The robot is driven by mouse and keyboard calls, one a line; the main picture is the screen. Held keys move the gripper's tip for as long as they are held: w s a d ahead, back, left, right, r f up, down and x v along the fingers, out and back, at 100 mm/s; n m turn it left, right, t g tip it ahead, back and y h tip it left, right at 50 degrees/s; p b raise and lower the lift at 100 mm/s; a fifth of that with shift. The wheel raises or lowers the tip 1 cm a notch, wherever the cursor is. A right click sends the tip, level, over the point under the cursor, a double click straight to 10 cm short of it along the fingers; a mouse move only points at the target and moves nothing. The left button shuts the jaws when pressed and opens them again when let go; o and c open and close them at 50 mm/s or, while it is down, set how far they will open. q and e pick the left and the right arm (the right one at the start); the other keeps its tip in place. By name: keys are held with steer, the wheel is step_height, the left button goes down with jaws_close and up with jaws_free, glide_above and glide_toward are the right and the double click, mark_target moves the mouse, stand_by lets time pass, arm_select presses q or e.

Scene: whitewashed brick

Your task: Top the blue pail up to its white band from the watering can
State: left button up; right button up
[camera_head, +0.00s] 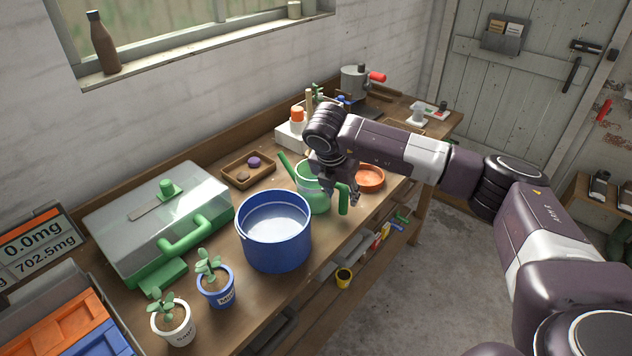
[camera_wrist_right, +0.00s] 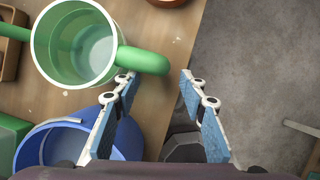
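The blue pail (camera_head: 272,251) stands upright on the bench, with pale water visible inside; I cannot make out its white band clearly. The green watering can (camera_head: 313,199) stands upright just behind and right of it, its spout to the left and its handle (camera_head: 344,204) to the right. My right gripper (camera_head: 343,192) is above the can's handle side, pointing down. In the right wrist view its fingers (camera_wrist_right: 155,77) are open and apart, with the green handle (camera_wrist_right: 148,62) just ahead of the gap, nearer the left finger. My left gripper is out of view.
A toolbox (camera_head: 160,225) with green trim is left of the pail. Two potted seedlings, one in a blue pot (camera_head: 217,293) and one in a white pot (camera_head: 174,327), stand in front. A wooden tray (camera_head: 247,171) and an orange dish (camera_head: 369,178) flank the can. The bench edge is close.

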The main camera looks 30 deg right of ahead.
mark_target(343, 203)
steer(key=shift+w+f, duration=0.1)
steer(key=shift+f, duration=0.2)
steer(key=shift+w+d+f+p, duration=0.15)
steer(key=shift+f+p, duration=0.15)
steer(key=p+x, duration=0.2)
steer(key=x, duration=0.2)
steer(key=shift+d+f, duration=0.1)
steer(key=shift+f, duration=0.05)
steer(key=shift+d+f, duration=0.1)
steer(key=shift+f, duration=0.1)
steer(key=c, duration=0.4)
jaws_close()
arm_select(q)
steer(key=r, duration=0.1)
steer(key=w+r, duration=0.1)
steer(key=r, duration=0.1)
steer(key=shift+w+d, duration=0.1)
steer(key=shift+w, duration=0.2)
arm_select(e)
steer(key=shift+r, duration=0.1)
